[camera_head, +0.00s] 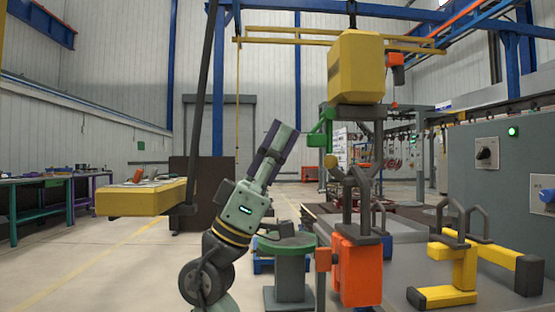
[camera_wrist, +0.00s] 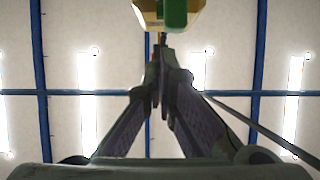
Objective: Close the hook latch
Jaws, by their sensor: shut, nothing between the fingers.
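A yellow hoist block (camera_head: 356,68) hangs at upper right of centre, with a dark collar and grey hook shapes (camera_head: 357,185) below it. A green bracket-like part (camera_head: 320,130) projects from its left side; I cannot tell for certain whether it is the latch.
A yellow bracket (camera_head: 455,270) lies on the grey surface at right, beside a grey control cabinet (camera_head: 500,165). A green-topped pedestal (camera_head: 290,265) stands nearby. A yellow slab (camera_head: 145,197) is at left. Open floor lies at left.

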